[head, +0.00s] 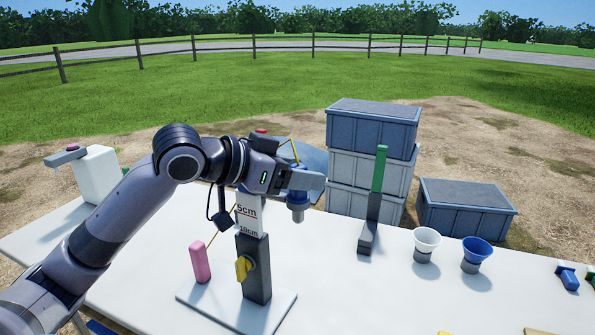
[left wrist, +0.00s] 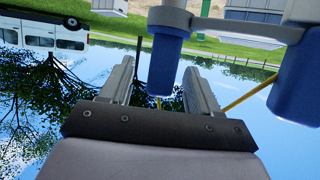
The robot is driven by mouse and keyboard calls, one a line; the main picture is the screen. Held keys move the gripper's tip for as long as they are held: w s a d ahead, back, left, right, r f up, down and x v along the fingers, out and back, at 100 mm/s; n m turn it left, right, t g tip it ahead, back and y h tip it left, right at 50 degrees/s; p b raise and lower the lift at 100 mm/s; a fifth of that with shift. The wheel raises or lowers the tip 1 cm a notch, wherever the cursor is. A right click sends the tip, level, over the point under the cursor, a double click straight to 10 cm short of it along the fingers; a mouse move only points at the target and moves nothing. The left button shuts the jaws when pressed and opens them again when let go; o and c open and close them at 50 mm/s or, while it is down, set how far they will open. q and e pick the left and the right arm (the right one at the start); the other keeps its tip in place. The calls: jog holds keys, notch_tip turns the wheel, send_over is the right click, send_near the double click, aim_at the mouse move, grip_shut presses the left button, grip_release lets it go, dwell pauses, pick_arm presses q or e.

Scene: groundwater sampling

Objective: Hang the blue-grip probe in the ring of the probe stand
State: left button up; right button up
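A blue grip (head: 298,197) with a grey lower end shows just below my left gripper (head: 305,182) in the head view. In the left wrist view, which is upside down, the blue grip (left wrist: 163,65) lies between the two spread fingers (left wrist: 160,88), with gaps beside it. A grey collar and bar adjoin the grip; I cannot tell whether the collar encircles it. A second blue cylinder (left wrist: 300,85) sits at the bar's other end. A dark post (head: 256,270) with a yellow knob stands on a white base plate (head: 225,312); my arm hides what is above. My right gripper is out of view.
A pink cylinder (head: 200,262) stands left of the post with a yellow line. A green-handled tool (head: 379,170), a white cup (head: 426,240) and a blue cup (head: 475,250) are to the right. Stacked grey crates (head: 372,125) stand behind the white table (head: 390,300). The table's front middle is clear.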

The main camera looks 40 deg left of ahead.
pick_arm(q)
jog(key=b+v, duration=0.1)
jog(key=v, duration=0.6)
jog(key=shift+b, duration=0.4)
dwell(0.4)
jog(key=shift+s, duration=0.15)
